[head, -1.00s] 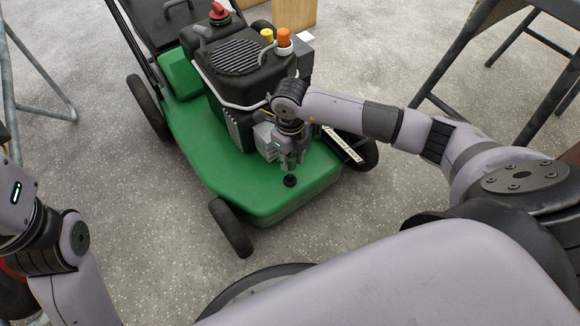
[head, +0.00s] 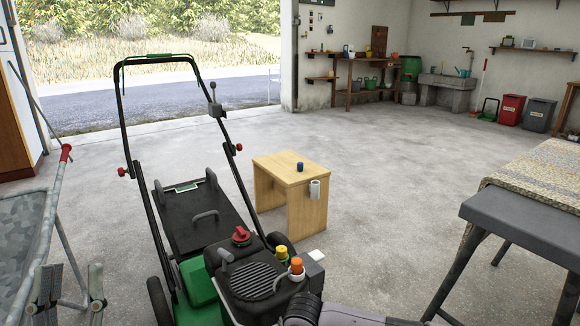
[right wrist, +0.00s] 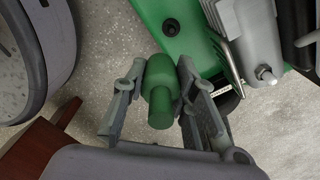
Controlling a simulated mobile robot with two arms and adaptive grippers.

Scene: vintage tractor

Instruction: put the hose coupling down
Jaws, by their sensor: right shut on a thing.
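The hose coupling (right wrist: 160,92), a green cylinder with a narrower end, sits between the fingers of my right gripper (right wrist: 165,95) in the right wrist view. The gripper is shut on it. The green mower deck (right wrist: 170,12) lies beyond, with a round black knob on it. Whether the coupling touches any surface is not clear. In the head view the right gripper and coupling are out of sight; only part of my right arm shows at the bottom. My left gripper (head: 70,292) is at the lower left, its two fingers apart and empty.
The lawn mower (head: 250,275) stands in front, handle upright. A grey table (head: 520,220) with a patterned cloth is at the right. A metal stand (head: 40,230) is at the left. Floor between is free.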

